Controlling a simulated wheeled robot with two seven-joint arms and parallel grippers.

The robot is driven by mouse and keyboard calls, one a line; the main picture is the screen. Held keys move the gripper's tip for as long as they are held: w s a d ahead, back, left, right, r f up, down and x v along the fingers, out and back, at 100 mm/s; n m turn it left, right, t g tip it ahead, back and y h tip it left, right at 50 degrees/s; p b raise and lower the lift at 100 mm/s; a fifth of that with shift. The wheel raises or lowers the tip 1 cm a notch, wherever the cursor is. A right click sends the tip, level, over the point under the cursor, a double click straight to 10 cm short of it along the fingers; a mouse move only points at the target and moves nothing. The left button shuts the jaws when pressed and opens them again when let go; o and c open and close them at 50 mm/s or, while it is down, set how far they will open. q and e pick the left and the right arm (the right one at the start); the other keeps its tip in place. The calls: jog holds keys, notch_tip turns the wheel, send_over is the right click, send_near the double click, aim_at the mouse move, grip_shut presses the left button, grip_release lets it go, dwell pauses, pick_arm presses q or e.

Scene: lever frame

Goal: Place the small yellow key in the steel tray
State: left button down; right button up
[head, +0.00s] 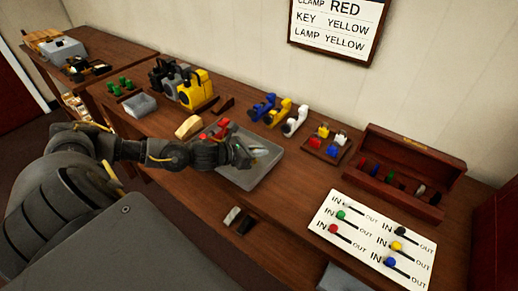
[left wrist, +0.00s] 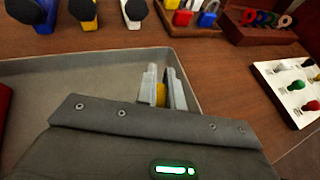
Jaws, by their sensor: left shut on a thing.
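The large grey steel tray (head: 266,170) lies in the middle of the bench, with a red clamp (head: 216,130) at its far left end. My left gripper (head: 259,151) is over the tray. In the left wrist view, its fingers (left wrist: 163,92) are closed around a small yellow piece (left wrist: 161,95), which looks like the yellow key. Most of the key is hidden by the fingers and gripper body. The tray (left wrist: 100,66) shows beneath the gripper there. I cannot tell the gap between key and tray floor. My right gripper is not in view.
Blue, yellow and white clamps (head: 279,113) stand behind the tray. A board of coloured padlocks (head: 326,141) and an open wooden box (head: 405,170) are to the right. A white IN/OUT lever panel (head: 372,240) is at front right. A yellow lamp (head: 195,90) stands behind left.

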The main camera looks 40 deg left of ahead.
pick_arm(q)
jog(key=shift+f, duration=0.1)
jog(key=shift+f+b, duration=0.15)
jog(key=shift+b, duration=0.15)
jog(key=c, duration=1.5)
grip_release()
